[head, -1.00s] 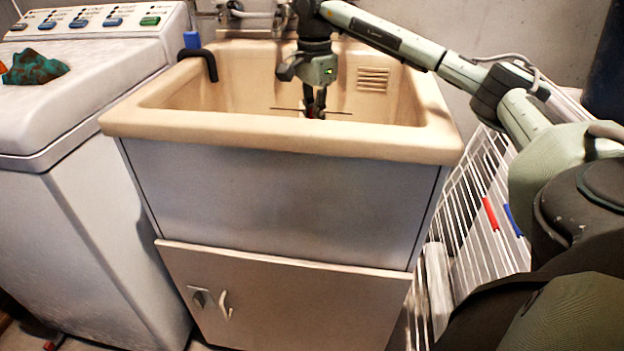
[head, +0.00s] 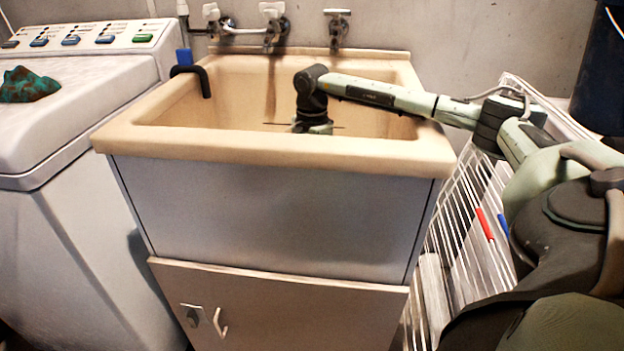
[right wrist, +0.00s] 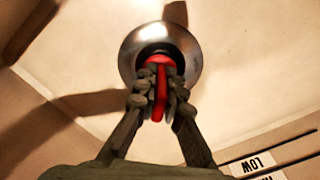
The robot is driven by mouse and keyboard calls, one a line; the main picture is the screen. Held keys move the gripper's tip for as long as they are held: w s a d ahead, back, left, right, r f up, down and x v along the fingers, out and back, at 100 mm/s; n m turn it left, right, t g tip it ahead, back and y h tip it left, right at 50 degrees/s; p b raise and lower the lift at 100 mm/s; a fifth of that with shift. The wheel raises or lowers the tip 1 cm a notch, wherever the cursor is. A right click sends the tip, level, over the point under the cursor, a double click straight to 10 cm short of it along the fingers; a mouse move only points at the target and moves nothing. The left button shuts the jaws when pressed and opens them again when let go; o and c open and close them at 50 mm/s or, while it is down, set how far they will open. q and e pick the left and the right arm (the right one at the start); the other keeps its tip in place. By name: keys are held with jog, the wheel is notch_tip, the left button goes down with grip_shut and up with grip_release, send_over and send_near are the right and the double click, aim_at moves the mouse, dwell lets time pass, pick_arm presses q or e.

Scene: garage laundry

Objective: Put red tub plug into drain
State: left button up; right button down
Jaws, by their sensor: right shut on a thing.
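The beige laundry tub (head: 270,147) stands in the middle of the head view. My right arm reaches down into it, and its gripper is hidden behind the tub's front wall there. In the right wrist view, my right gripper (right wrist: 160,92) is shut on the red tub plug (right wrist: 160,77). The round metal drain (right wrist: 188,47) lies in the tub floor straight ahead of the fingertips. The plug's far end overlaps the drain's dark opening. I cannot tell whether it is inside the opening or just above it. My left gripper is not in view.
A white washing machine (head: 70,110) stands left of the tub with a teal cloth (head: 28,85) on top. A dark hook-shaped pipe (head: 198,76) hangs over the tub's left rim. Taps (head: 272,25) are on the back wall. A white wire rack (head: 470,225) leans at the right.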

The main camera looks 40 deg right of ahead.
jog(key=shift+f, duration=0.2)
jog(key=c, duration=1.6)
grip_release()
jog(key=shift+c, duration=0.2)
jog(key=shift+r, duration=0.15)
jog(key=shift+r, duration=0.3)
notch_tip(320, 180, up, 11)
jog(key=shift+f, duration=0.2)
jog(key=shift+r, duration=0.5)
